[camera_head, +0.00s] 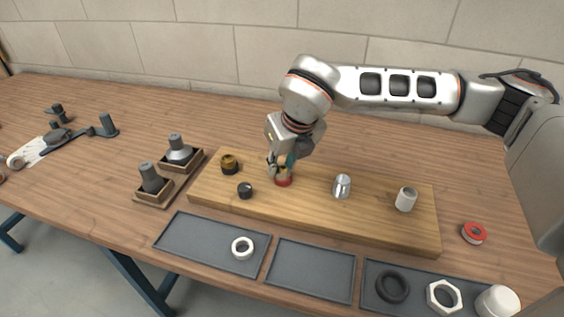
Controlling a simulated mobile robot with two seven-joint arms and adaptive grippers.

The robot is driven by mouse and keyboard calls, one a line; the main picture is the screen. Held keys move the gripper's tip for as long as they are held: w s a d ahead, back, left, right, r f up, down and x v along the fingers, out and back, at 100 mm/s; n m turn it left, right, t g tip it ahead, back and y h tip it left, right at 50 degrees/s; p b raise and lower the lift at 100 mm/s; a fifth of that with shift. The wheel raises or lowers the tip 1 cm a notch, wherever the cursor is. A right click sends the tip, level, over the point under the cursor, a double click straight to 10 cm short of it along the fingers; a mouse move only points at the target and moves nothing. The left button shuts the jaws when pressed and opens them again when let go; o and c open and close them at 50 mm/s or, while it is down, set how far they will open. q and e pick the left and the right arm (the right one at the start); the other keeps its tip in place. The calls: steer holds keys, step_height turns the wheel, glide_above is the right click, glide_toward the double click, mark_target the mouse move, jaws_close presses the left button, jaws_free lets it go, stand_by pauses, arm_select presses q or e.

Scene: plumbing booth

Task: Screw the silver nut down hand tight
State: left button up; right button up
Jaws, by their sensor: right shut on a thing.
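My right gripper (281,163) reaches down from above, its fingers closed around the top of a fitting with a red base (284,182) on the wooden board. The fingers hide most of this fitting, and I cannot tell whether a silver nut is between them. A silver metal fitting (342,186) stands upright on the same board (315,214), to the right of the gripper and apart from it. My left gripper is not in view.
The board also bears a brass fitting (229,164), a black fitting (245,190) and a white pipe piece (406,199). Grey trays in front hold a white ring (242,248), a black ring (392,286) and a white hex nut (444,297). The middle tray (311,271) is empty. A red tape roll (474,232) lies right.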

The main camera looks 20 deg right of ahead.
steer(key=m+h, duration=0.1)
steer(key=m, duration=0.2)
steer(key=shift+m+p, duration=0.3)
steer(key=shift+f+m+h, duration=0.1)
steer(key=shift+m+h, duration=0.4)
steer(key=shift+m, duration=0.5)
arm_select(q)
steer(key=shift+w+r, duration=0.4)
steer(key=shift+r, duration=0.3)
arm_select(e)
steer(key=o, duration=1.2)
steer(key=shift+d, duration=0.1)
steer(key=shift+o, duration=0.4)
steer(key=o, duration=0.6)
steer(key=shift+c, duration=0.2)
steer(key=shift+o, duration=0.8)
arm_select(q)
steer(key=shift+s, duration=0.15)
